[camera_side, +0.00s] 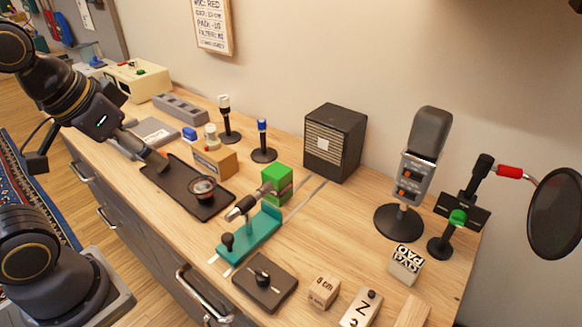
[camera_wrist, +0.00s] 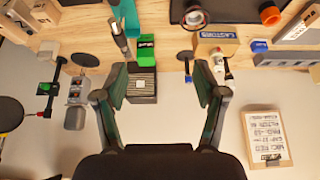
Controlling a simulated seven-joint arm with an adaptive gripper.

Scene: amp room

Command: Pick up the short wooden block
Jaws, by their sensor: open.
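A small wooden cube marked "3 cm" (camera_side: 323,291) sits on the bench near its front edge, in the lower middle of the side view. A longer pale wooden block (camera_side: 412,312) lies to its right, cut off by the picture edge. My gripper (camera_wrist: 160,78) is open and empty, its two fingers spread apart in the wrist view. In the side view my arm is at the far left, far from both wooden blocks. I cannot make out the "3 cm" cube in the wrist view.
A marked metal block (camera_side: 361,308) and a "PAD" block (camera_side: 407,264) stand near the cube. A dark knob box (camera_side: 265,282), teal stand (camera_side: 250,238), black tray (camera_side: 180,187), speaker box (camera_side: 335,142) and tall microphone (camera_side: 425,150) crowd the bench. Bare wood shows right of the green block (camera_side: 277,184).

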